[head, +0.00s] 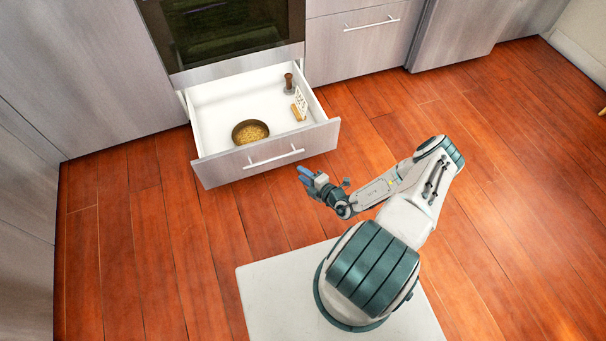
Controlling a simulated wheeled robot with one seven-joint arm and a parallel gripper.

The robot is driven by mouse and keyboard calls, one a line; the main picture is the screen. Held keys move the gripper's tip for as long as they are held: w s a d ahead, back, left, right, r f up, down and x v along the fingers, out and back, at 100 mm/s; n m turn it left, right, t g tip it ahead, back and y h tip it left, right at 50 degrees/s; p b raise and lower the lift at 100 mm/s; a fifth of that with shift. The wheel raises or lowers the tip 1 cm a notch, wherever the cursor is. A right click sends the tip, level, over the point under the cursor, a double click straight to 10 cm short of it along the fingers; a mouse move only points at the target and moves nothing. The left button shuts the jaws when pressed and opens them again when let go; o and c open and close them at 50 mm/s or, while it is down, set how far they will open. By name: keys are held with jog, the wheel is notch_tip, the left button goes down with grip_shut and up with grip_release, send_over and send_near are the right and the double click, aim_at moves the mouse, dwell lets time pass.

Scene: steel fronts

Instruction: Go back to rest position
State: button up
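My gripper (304,174) is at the end of my bent arm, in front of the open drawer (218,105) and to the right of its handle (273,159). It appears apart from the drawer front. Its blue fingertips are small here, and I cannot tell whether they are open or shut. No object shows in it. The drawer is pulled out under the oven and holds a brown bowl (250,132) with yellowish contents, a dark brown grinder-like item (288,83) and a small rack-like item (299,104).
The oven (225,30) is above the drawer. A closed drawer front with a handle (371,23) is to its right. Grey cabinets (85,75) line the left side. The wooden floor (520,190) is clear at the right and left of my base.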

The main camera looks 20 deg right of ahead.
dwell(0.4)
jog(key=s+a+r+n+g+y+p, duration=0.25)
jog(key=r+n+g+p, duration=0.35)
jog(key=r+n, duration=1.1)
jog(key=s+a+r+n+g+y+p, duration=0.15)
jog(key=a+r+n+g+p, duration=0.5)
jog(key=r, duration=1.75)
jog(key=s+d+r+n+h+p, duration=0.1)
jog(key=s+r+n+h+p, duration=0.2)
jog(key=s+r+n+p, duration=0.2)
jog(key=s+d+r+n+t+h+p, duration=0.1)
jog(key=s+r+n+h+p, duration=0.3)
jog(key=r+n, duration=0.8)
jog(key=s+d+r+n+h+p, duration=0.3)
jog(key=s+r+n, duration=0.5)
jog(key=r, duration=1.3)
jog(key=n+h+p, duration=0.1)
jog(key=p, duration=0.1)
jog(key=shift+s+p, duration=0.3)
jog(key=shift+p, duration=0.1)
